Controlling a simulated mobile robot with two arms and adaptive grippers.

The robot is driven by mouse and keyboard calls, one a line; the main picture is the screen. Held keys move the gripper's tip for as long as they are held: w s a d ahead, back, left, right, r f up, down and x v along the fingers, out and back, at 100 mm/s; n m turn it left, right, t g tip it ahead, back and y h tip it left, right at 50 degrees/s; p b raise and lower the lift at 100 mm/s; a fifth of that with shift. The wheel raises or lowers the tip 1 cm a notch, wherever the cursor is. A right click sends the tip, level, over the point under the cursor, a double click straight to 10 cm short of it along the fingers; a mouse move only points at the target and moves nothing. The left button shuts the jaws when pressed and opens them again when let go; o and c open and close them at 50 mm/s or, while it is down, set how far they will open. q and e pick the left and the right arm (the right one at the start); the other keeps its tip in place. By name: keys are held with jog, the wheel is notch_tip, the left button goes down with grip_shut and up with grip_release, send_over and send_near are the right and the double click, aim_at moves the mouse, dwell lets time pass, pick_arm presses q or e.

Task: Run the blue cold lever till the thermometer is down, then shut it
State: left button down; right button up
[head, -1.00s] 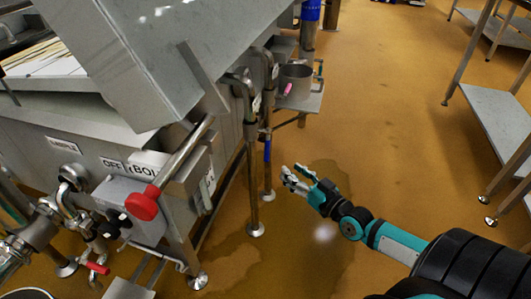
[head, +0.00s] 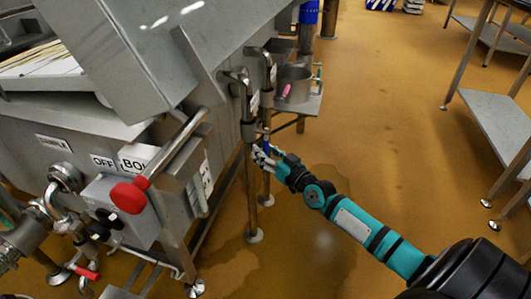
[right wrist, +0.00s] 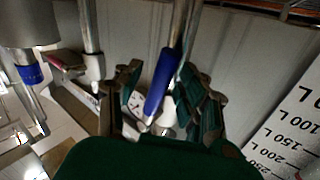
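The blue cold lever (right wrist: 160,88) hangs from a metal pipe and is seen between the fingers of my right gripper (right wrist: 160,80) in the right wrist view. The fingers stand apart on either side of it, with gaps showing. In the head view, the right gripper (head: 263,154) is at the lever (head: 267,141), beside the thin upright pipes, and partly covers it. A small round white dial (right wrist: 136,101), perhaps the thermometer, shows behind the left finger; its reading is too small to tell. My left gripper is not in view.
A steel vat (head: 95,140) with a red-knobbed lever (head: 128,197) stands at left. A pot (head: 293,84) sits on a small shelf behind the pipes. A litre scale (right wrist: 285,130) is at right in the wrist view. Steel tables (head: 495,125) stand at right; the floor between is clear.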

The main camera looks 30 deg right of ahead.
grip_shut()
